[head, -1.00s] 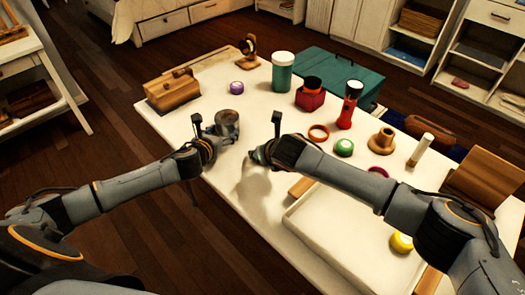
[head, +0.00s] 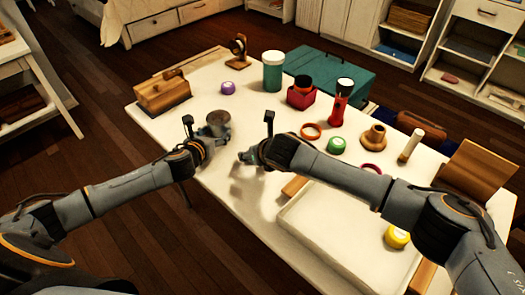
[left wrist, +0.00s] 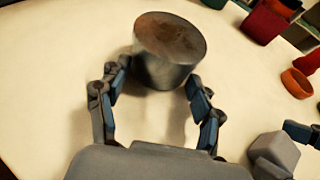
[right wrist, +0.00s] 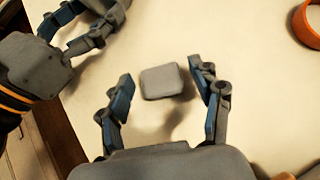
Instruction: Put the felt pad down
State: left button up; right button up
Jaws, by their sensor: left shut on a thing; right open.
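The felt pad (right wrist: 166,82) is a small grey rounded block between the spread fingers of my right gripper (right wrist: 162,92) in the right wrist view. Gaps show on both sides of it. A soft shadow lies below it, and I cannot tell whether it touches the table. A grey block by the right fingers in the left wrist view looks like the same pad (left wrist: 275,152). My right gripper is open. My left gripper (left wrist: 158,84) is shut on a grey metal cup (left wrist: 165,68) with a brownish top, which also shows in the head view (head: 217,123).
The white table (head: 250,215) holds a wooden box (head: 162,93), a teal jar (head: 272,72), a red flashlight (head: 340,103), a green roll (head: 336,145) and a white tray (head: 340,235). Bare table lies left of the tray and below the grippers.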

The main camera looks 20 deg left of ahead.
jog(key=v, duration=1.1)
jog(key=shift+r, duration=0.1)
jog(key=shift+o, duration=0.5)
notch_tip(320, 180, up, 3)
jog(key=w+a+g+h, duration=0.2)
jog(key=a+g+h, duration=0.1)
jog(key=shift+d+x, duration=0.15)
jog(key=shift+x, duration=2.65)
jog(key=shift+d+x, duration=0.2)
jog(key=shift+x, duration=2.6)
jog(key=shift+w, duration=0.15)
